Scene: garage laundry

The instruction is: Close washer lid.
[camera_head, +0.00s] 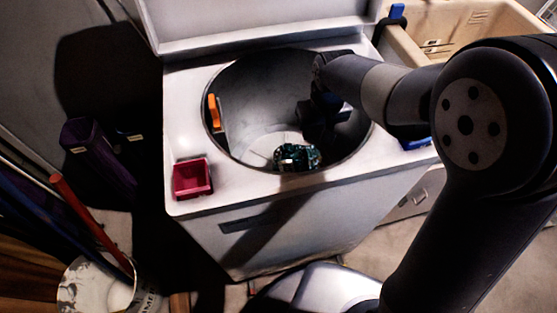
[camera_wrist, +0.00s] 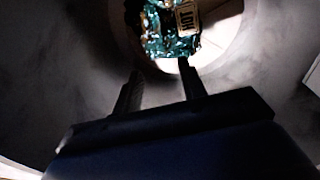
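The white washer (camera_head: 285,220) is a top-loader with a large round opening. Its lid (camera_head: 250,20) stands raised at the back, and its upper part is cut off by the picture. My gripper (camera_head: 322,130) reaches down inside the opening, in front of the right side of the drum (camera_head: 270,75). In the wrist view, my gripper (camera_wrist: 159,72) has its two fingers apart with nothing between them. A teal patterned packet (camera_head: 296,157) lies low in the drum; it also shows beyond the fingertips in the wrist view (camera_wrist: 165,30), with lettering on a label.
A red square container (camera_head: 192,178) sits on the washer's front left corner. An orange item (camera_head: 213,110) is at the opening's left side. A beige sink basin (camera_head: 470,30) stands to the right. A white bucket (camera_head: 95,285) with long handles stands at lower left.

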